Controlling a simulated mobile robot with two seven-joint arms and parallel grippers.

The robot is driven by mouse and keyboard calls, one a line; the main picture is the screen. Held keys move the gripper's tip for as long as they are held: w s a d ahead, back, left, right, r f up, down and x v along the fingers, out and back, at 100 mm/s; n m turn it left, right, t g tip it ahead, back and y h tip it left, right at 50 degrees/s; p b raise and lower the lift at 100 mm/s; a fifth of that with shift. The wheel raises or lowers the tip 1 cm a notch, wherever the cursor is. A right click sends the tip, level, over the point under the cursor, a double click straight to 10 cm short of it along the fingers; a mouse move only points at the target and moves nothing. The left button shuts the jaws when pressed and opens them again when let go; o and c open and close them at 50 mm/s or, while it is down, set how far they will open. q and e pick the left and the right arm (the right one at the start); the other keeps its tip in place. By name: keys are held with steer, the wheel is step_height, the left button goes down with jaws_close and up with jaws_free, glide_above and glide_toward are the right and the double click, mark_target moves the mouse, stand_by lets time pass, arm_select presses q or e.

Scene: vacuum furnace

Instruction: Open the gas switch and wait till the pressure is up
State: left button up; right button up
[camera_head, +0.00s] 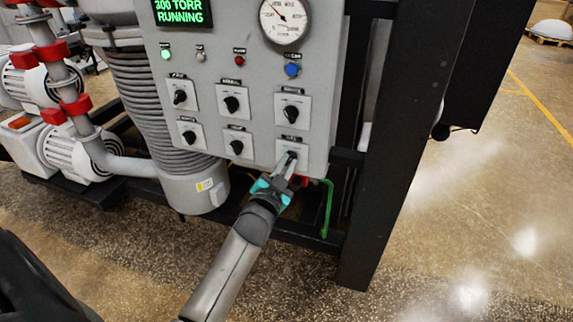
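A grey control panel (256,124) carries two rows of black rotary switches, three in each row. My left gripper (288,161) reaches up to the lower right switch (291,151), with its fingertips at the knob. The fingers largely cover this knob, so its turn position and whether they are closed on it are unclear. The switch labels are too small to read, so I cannot confirm which is the gas switch. A green display (180,11) reads 300 TORR RUNNING. A round dial gauge (286,19) has its needle pointing to the upper left. My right gripper is not in view.
Several small lamps or buttons, including a blue button (292,70), sit above the switches. A black frame post (388,150) stands right of the panel. Pumps and pipes with red clamps (78,104) stand left.

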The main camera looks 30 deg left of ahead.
arm_select(q)
steer(key=o, duration=0.4)
steer(key=shift+o, duration=0.2)
steer(key=v, duration=1.5)
steer(key=shift+p, duration=0.35)
steer(key=shift+s+d, duration=0.1)
steer(key=shift+d, duration=0.05)
